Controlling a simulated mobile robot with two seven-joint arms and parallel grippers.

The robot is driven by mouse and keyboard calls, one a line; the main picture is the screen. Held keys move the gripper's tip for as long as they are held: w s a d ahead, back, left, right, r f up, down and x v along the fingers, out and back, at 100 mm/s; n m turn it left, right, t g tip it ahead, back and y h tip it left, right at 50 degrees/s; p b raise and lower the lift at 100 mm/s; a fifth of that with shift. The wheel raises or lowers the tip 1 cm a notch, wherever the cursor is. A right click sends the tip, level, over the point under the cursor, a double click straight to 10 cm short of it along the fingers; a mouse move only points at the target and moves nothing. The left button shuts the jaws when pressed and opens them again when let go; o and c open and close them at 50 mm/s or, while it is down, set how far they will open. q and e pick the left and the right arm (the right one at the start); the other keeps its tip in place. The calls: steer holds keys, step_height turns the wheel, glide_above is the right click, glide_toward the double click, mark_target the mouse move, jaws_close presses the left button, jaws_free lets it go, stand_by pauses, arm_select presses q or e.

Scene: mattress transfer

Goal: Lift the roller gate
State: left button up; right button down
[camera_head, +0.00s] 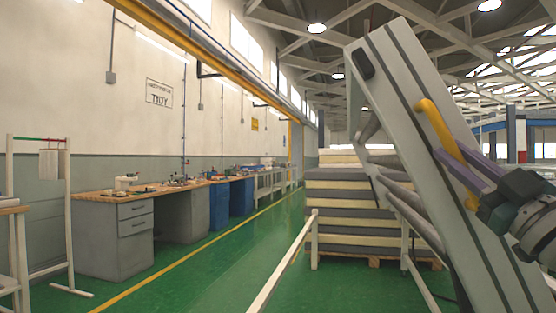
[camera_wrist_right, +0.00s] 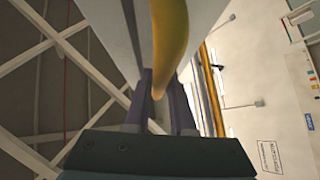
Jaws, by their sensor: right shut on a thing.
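The roller gate (camera_head: 408,110) is a long grey panel with dark stripes. It stands steeply tilted at the right of the head view, its top end leaning left. Grey rollers (camera_head: 408,212) show along its left side. A curved yellow handle (camera_head: 432,122) is fixed to its face. My right gripper (camera_head: 460,163) comes in from the right and is shut on the handle. In the right wrist view the two purple-grey fingers (camera_wrist_right: 160,98) stand on either side of the yellow handle (camera_wrist_right: 169,40). My left gripper is not in view.
A stack of mattresses (camera_head: 335,203) lies on a wooden pallet behind the gate. White rails (camera_head: 283,262) stand in front of it. Workbenches (camera_head: 122,238) line the left wall. The green floor (camera_head: 215,268) between is clear.

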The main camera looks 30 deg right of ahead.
steer(key=shift+w+f, duration=0.1)
steer(key=shift+f, duration=0.1)
steer(key=c, duration=1.1)
jaws_free()
steer(key=shift+w+d, duration=0.1)
steer(key=shift+o, duration=0.8)
steer(key=shift+w+r, duration=0.1)
steer(key=shift+r, duration=0.05)
steer(key=shift+o, duration=0.9)
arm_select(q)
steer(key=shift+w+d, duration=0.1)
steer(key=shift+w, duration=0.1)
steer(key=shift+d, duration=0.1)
arm_select(e)
steer(key=shift+s, duration=0.2)
